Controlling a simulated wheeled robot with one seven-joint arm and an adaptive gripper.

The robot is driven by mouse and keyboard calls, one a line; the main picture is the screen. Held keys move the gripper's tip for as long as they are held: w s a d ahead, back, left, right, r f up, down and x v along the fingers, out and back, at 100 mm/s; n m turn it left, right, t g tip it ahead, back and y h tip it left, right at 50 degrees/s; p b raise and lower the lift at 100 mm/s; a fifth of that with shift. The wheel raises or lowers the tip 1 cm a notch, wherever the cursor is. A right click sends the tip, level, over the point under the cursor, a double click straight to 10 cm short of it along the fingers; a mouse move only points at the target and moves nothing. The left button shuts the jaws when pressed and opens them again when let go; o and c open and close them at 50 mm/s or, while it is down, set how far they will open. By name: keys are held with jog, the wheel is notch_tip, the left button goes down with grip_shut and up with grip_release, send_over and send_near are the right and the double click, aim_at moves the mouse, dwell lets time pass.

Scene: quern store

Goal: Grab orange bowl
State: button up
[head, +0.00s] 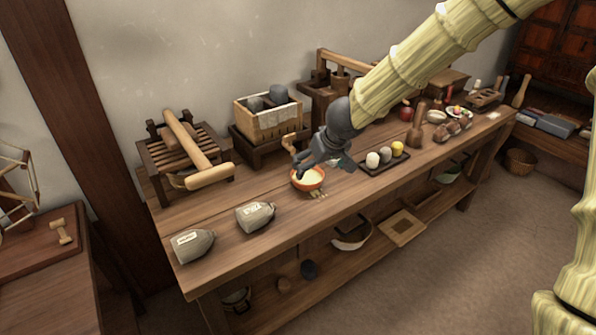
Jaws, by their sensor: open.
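The orange bowl (317,184) stands upright on the wooden bench, near its front middle, with something pale inside. My gripper (304,168) is dark grey and comes down from the upper right on my pale yellow arm. Its open fingers are at the bowl's back rim and hide part of it. I cannot tell whether they touch the bowl or sit just above it.
A wooden box (268,122) of stones is behind. Small pale bits (318,194) lie before the bowl. Bare bench shows at front.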

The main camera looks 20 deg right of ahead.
jog(key=b, duration=0.3)
send_near(305, 181)
jog(key=shift+w+a+f, duration=0.1)
jog(key=shift+w+f, duration=0.1)
jog(key=shift+f, duration=0.45)
jog(key=shift+b+x, duration=1.55)
jog(key=shift+x, duration=1.25)
jog(key=shift+r, duration=0.1)
jog(key=c, duration=0.9)
